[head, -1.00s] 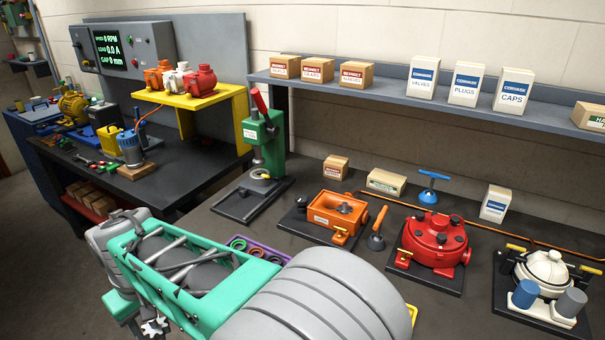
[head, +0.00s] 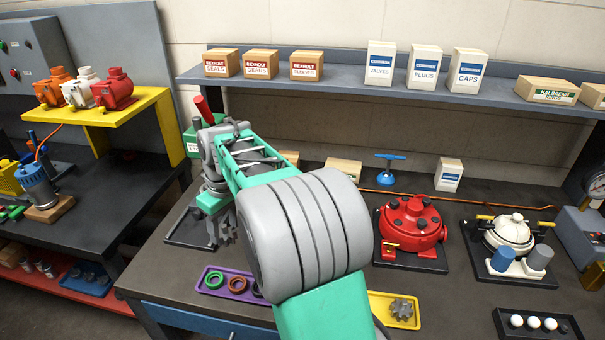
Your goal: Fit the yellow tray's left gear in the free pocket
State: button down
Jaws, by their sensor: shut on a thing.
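My gripper (head: 214,224) hangs below my wrist at the left of the bench. It is shut on a grey toothed gear (head: 229,234), held in the air in front of the green press. The yellow tray (head: 414,323) lies at the bench's front and is partly hidden by my arm. One grey gear (head: 402,308) shows in its right part; its left part is hidden. My arm covers the spot where the orange housing stood in the earlier view. I cannot see a free pocket.
A purple tray (head: 212,291) with rings lies below my gripper. The green press (head: 192,146) stands behind my wrist. A red housing (head: 411,229) and a white housing (head: 513,234) stand to the right. A black tray (head: 570,330) holds white balls.

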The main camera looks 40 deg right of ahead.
jog(key=d+n+p, duration=0.4)
jog(key=d+n, duration=0.1)
jog(key=d, duration=2.1)
jog(key=f+b, duration=0.1)
jog(key=b, duration=0.1)
jog(key=f+b, duration=0.1)
jog(key=f, duration=0.1)
jog(key=shift+a+f+b, duration=0.2)
jog(key=shift+f+b, duration=0.05)
jog(key=shift+b, duration=0.1)
jog(key=shift+f+b, duration=1.35)
jog(key=shift+f, duration=0.1)
jog(key=shift+r, duration=0.25)
jog(key=shift+f, duration=0.25)
jog(key=shift+r, duration=0.2)
dwell(0.7)
jog(key=c, duration=0.6)
grip_release()
jog(key=shift+s, duration=0.1)
jog(key=shift+o, duration=0.2)
